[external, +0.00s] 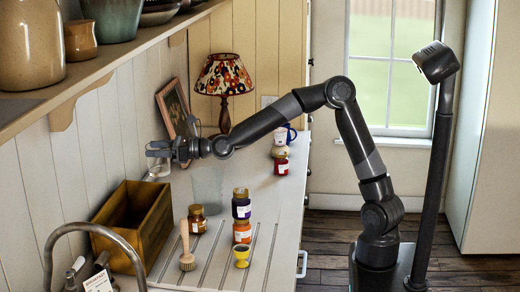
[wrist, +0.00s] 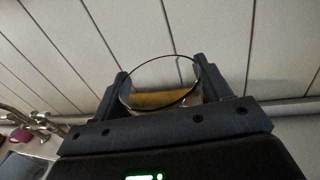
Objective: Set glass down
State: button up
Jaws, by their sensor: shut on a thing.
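A clear glass (external: 158,166) is held in my gripper (external: 160,152) at the left of the external view, in front of the white panelled wall. In the wrist view, the round rim of the glass (wrist: 160,62) shows between the two fingers of my gripper (wrist: 162,90), which are shut on it. A yellow-brown patch shows through the glass. In the external view, the glass is raised above the counter (external: 262,190), up and behind the wooden crate. Its exact height above the counter is hard to tell.
The wooden crate (external: 158,228) stands below and in front of the gripper. Jars (external: 242,218), a brush (external: 186,250) and a yellow egg cup (external: 242,257) stand on the counter. A picture frame (external: 176,108) and lamp (external: 224,80) stand behind. A shelf (external: 80,72) juts out above. Bare counter lies right of the jars.

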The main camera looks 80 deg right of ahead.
jog(key=w+a+f, duration=0.3)
jog(key=a+f, duration=0.8)
jog(key=shift+w, duration=0.3)
jog(key=o, duration=1.3)
jog(key=shift+c, duration=0.2)
jog(key=shift+s+d, duration=0.1)
